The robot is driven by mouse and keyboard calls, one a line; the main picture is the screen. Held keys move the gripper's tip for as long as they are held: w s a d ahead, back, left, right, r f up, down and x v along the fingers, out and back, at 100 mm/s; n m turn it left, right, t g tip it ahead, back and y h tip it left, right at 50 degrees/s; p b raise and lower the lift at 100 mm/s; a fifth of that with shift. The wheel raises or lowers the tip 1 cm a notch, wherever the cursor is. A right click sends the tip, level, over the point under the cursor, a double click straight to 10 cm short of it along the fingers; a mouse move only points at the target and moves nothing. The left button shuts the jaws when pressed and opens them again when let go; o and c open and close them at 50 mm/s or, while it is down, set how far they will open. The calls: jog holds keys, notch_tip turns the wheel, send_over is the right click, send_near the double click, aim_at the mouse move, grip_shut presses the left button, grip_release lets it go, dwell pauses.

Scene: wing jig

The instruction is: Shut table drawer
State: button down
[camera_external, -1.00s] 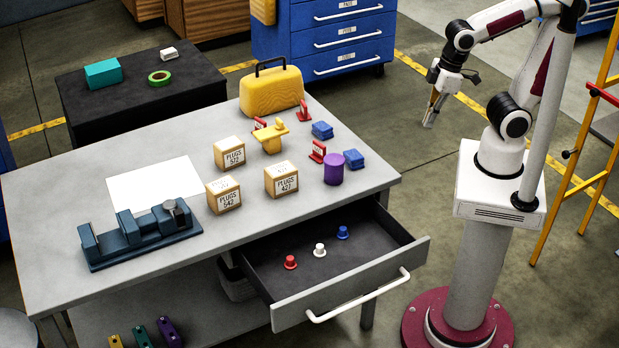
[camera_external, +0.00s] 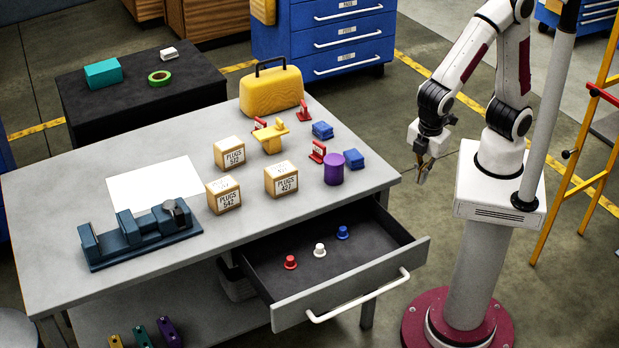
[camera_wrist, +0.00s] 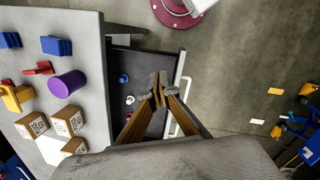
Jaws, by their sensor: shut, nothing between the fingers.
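The table drawer (camera_external: 292,313) is pulled out from the front right of the grey table (camera_external: 60,250). Its white bar handle (camera_external: 360,297) runs along the front panel. Inside lie a red plug (camera_external: 290,262), a white plug (camera_external: 319,250) and a blue plug (camera_external: 343,232). My gripper (camera_external: 421,181) is shut and empty, in the air to the right of the table and above the drawer's height. In the wrist view my gripper (camera_wrist: 158,88) points down, its fingertips overlapping the drawer's picture near the handle (camera_wrist: 181,68). It appears apart from the drawer.
Plug boxes (camera_external: 282,180), a purple cylinder (camera_external: 334,169), blue blocks (camera_external: 354,159) and a yellow case (camera_external: 271,92) stand on the table. A yellow ladder (camera_external: 575,175) stands at the right beside my base.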

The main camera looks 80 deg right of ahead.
aim_at(398, 269)
jog(key=s+a+f+n+t+h, duration=0.1)
jog(key=s+a+f+n+t, duration=0.1)
jog(key=a+f+n, duration=1.2)
jog(key=s+a, duration=0.1)
jog(key=a, duration=0.3)
jog(key=shift+s+a+f+t+h, duration=0.2)
jog(key=shift+f+t+h, duration=0.1)
jog(key=shift+f+t, duration=0.1)
jog(key=shift+d+f, duration=0.1)
jog(key=x, duration=0.9)
jog(key=shift+f, duration=0.15)
jog(key=shift+w+d+f, duration=0.25)
jog(key=shift+w+d, duration=0.4)
jog(key=shift+w, duration=0.05)
jog(key=shift+w+d, duration=0.8)
jog(key=shift+w+d, duration=0.1)
